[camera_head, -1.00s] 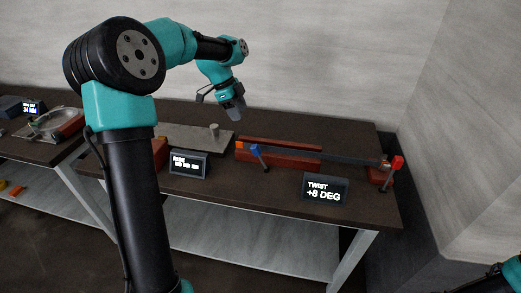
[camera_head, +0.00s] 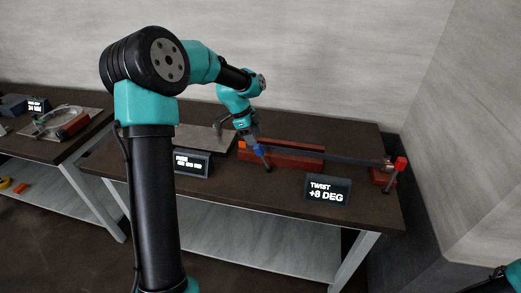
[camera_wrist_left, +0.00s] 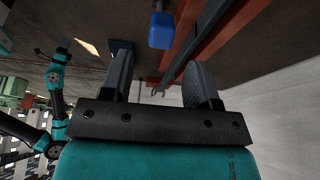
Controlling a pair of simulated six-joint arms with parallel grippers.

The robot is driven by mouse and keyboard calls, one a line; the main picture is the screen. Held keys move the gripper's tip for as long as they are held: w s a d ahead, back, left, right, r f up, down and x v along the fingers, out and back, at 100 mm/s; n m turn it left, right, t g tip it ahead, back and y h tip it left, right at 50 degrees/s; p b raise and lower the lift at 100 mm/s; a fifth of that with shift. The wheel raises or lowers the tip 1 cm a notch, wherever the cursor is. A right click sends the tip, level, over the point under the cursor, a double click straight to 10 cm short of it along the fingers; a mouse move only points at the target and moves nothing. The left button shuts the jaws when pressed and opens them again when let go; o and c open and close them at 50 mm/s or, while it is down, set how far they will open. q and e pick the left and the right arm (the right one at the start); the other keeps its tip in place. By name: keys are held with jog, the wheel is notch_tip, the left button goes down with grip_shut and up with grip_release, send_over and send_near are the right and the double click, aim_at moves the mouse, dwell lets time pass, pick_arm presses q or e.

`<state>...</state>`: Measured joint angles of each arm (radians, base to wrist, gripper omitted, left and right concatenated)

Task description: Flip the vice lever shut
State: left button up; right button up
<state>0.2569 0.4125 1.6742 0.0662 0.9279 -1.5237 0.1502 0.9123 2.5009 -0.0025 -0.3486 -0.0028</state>
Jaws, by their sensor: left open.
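A lever with a blue knob (camera_head: 259,149) stands by the left end of a long red-brown fixture (camera_head: 295,158) holding a dark bar (camera_head: 345,159). A second lever with a red knob (camera_head: 400,163) stands at the bar's right end. My left gripper (camera_head: 248,135) is open, pointing down just above and left of the blue knob. In the left wrist view its two fingers (camera_wrist_left: 160,75) are apart with nothing between them. The blue knob (camera_wrist_left: 161,31) is beyond the fingers there, and I cannot tell whether they touch. My right gripper is out of view.
A "TWIST +8 DEG" display (camera_head: 327,190) stands at the table's front, with another display (camera_head: 193,162) to its left. A grey plate (camera_head: 205,138) lies at the left of the table. A second table stands at far left, a wall behind.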

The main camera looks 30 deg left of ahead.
aim_at(259, 145)
pick_arm(q)
jog(key=x, duration=0.7)
jog(key=shift+r, duration=0.1)
jog(key=shift+c, duration=0.3)
grip_shut()
